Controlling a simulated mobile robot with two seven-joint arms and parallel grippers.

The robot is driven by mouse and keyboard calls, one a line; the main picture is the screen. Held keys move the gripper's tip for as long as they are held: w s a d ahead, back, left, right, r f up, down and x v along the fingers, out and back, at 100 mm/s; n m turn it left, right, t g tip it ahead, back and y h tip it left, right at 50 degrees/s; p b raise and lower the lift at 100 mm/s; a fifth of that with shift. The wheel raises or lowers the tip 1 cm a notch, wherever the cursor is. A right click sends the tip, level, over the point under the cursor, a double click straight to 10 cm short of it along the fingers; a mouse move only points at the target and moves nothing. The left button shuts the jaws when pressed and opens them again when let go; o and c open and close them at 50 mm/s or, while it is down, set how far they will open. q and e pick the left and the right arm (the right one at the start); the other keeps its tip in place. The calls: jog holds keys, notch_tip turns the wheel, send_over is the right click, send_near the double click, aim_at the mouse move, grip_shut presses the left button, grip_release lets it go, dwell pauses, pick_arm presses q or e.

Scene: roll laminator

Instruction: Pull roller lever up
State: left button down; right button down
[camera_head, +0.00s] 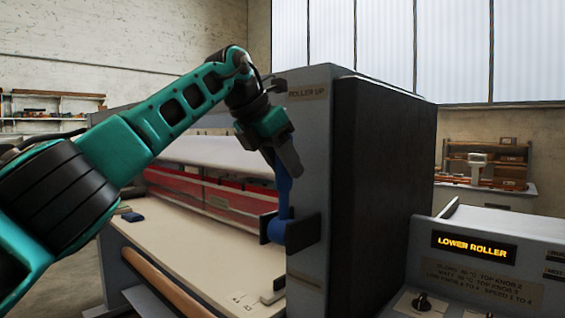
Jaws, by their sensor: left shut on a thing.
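The blue roller lever (284,192) stands roughly upright from a blue hub (276,229) on the near side of the laminator's grey end housing (310,170). My left gripper (288,165) comes down from above and is shut on the upper end of the lever, hiding its tip. A "ROLLER UP" label (308,92) is near the top of the housing, above the gripper. My right gripper is not in view.
A control panel (490,250) at the right has a display (474,246) reading "LOWER ROLLER" and a black knob (422,302). The pale laminator bed (190,250) lies left of the housing. Shelves stand against the back walls.

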pick_arm(q)
jog(key=shift+r, duration=0.1)
jog(key=c, duration=0.8)
grip_release()
jog(key=shift+w+d, duration=0.1)
jog(key=shift+o, duration=0.2)
jog(key=v, duration=1.3)
